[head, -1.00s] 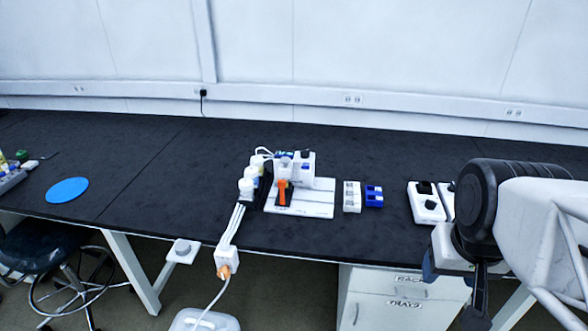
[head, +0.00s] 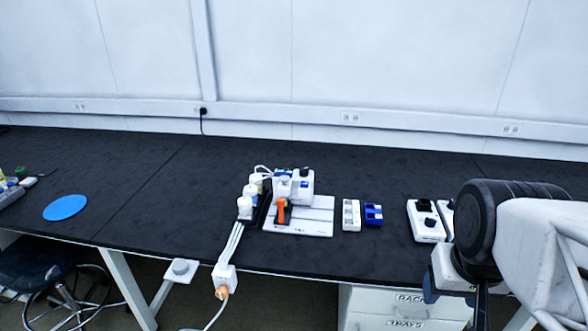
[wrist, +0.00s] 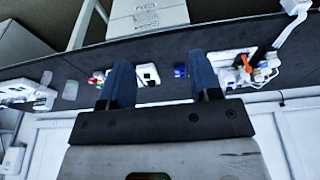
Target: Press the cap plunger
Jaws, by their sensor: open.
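A white chromatography device (head: 302,183) with a dark knob on top stands on a white base plate (head: 312,222) on the black bench. An orange part (head: 283,211) is on its front. It also shows, small, at the right of the wrist view (wrist: 243,60). I cannot tell which part is the cap plunger. In the wrist view my gripper (wrist: 160,62) has its two blue fingers wide apart with nothing between them. In the head view my arm is at the right, well away from the device; the fingers are mostly hidden.
White-capped bottles (head: 246,206) stand left of the device, with tubes running down to a white box (head: 224,277) at the bench front. A white block (head: 351,215), a blue block (head: 373,214) and a white unit (head: 426,222) stand to the right. A blue disc (head: 65,207) lies far left.

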